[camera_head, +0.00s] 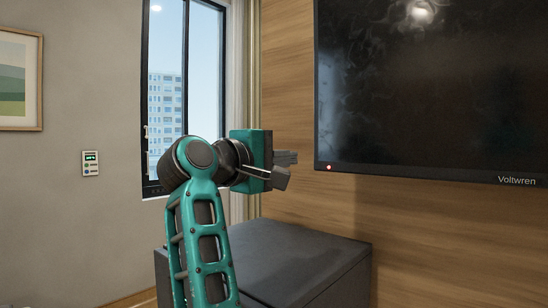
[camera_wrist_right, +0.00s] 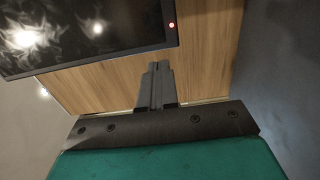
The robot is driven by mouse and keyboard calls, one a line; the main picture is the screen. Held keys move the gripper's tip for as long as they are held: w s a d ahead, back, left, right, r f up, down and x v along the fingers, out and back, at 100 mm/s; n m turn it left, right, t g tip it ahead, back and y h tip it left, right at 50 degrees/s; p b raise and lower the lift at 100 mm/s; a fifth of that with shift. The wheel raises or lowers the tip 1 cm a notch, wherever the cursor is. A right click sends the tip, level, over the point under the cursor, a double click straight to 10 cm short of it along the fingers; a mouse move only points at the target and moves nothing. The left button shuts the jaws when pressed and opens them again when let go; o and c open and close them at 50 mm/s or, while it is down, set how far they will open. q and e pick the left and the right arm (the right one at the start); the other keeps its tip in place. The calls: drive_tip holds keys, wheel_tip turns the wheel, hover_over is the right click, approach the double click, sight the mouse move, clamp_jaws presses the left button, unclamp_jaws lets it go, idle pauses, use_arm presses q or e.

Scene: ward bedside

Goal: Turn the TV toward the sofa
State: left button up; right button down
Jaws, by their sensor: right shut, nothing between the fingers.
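The TV (camera_head: 430,90) is a black screen marked "Voltwren" at the upper right of the head view, in front of the wood panel. A small red light shows at its lower left corner. In the wrist view the TV (camera_wrist_right: 70,35) fills the upper left. My right gripper (camera_head: 294,158) is shut and empty. It points right, just left of the TV's lower left corner; I see no contact. In the wrist view its fingers (camera_wrist_right: 156,72) are together below the TV's bottom edge. The sofa and my left gripper are not in view.
A dark grey cabinet (camera_head: 290,262) stands below my right gripper. The wood panel (camera_head: 440,235) is behind the TV. A window (camera_head: 185,75), a framed picture (camera_head: 18,80) and a small wall control (camera_head: 90,163) are on the left. Open air surrounds the gripper above the cabinet.

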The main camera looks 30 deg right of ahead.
sight(319, 155)
drive_tip(key=x, duration=0.7)
drive_tip(key=shift+w+d+p, duration=0.15)
drive_tip(key=shift+d+p, duration=0.15)
drive_tip(key=shift+p, duration=0.1)
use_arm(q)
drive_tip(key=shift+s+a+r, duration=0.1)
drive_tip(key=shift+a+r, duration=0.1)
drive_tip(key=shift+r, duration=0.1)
use_arm(e)
drive_tip(key=shift+w+d, duration=0.2)
drive_tip(key=shift+d, duration=0.3)
